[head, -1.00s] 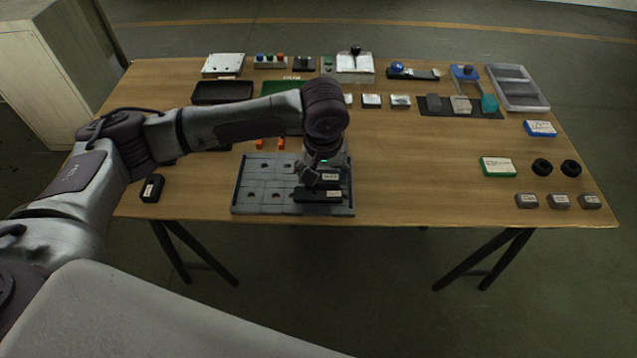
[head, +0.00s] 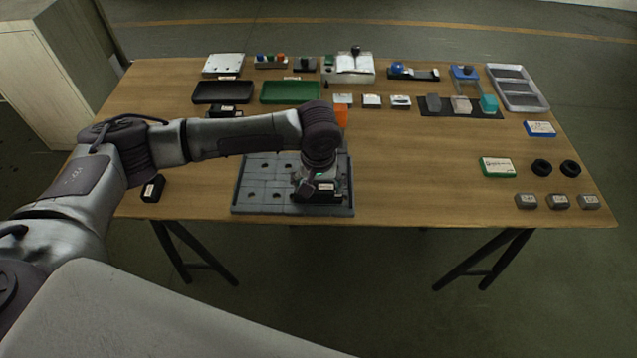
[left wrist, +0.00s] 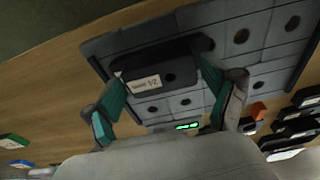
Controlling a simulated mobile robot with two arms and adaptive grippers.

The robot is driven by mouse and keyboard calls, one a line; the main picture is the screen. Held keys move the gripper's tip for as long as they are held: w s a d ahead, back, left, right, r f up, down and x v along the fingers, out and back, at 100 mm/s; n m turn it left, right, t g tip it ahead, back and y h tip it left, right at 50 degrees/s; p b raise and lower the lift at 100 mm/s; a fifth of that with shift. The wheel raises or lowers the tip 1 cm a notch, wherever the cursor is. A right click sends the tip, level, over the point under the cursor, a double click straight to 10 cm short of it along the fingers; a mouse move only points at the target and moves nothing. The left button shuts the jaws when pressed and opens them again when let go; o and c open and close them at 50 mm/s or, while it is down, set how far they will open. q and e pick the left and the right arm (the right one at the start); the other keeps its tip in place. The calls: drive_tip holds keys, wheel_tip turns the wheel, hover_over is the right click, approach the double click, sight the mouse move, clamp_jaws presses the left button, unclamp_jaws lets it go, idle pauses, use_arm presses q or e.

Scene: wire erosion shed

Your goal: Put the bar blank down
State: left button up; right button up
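The bar blank (left wrist: 150,63) is a dark block with a white label on its side. In the left wrist view it lies between the two teal fingers of my left gripper (left wrist: 165,72), which look closed against its ends. In the head view the blank (head: 318,197) shows as a black shape under my left gripper (head: 316,186), at the front right of the grey gridded fixture plate (head: 262,197). It is low over the plate; I cannot tell whether it rests on it. My right gripper is not in view.
The plate's left cells, with dark holes, are bare. A small black labelled block (head: 152,188) stands left of it. Black (head: 222,92) and green (head: 290,91) trays lie behind. Grey blocks (head: 558,201) and black rings (head: 541,167) sit far right.

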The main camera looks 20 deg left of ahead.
use_arm(q)
drive_tip(key=shift+o, duration=0.5)
drive_tip(key=shift+r, duration=0.1)
wheel_tip(320, 180, up, 12)
drive_tip(key=s, duration=0.1)
drive_tip(key=shift+s+d, duration=0.25)
drive_tip(key=shift+s, duration=0.1)
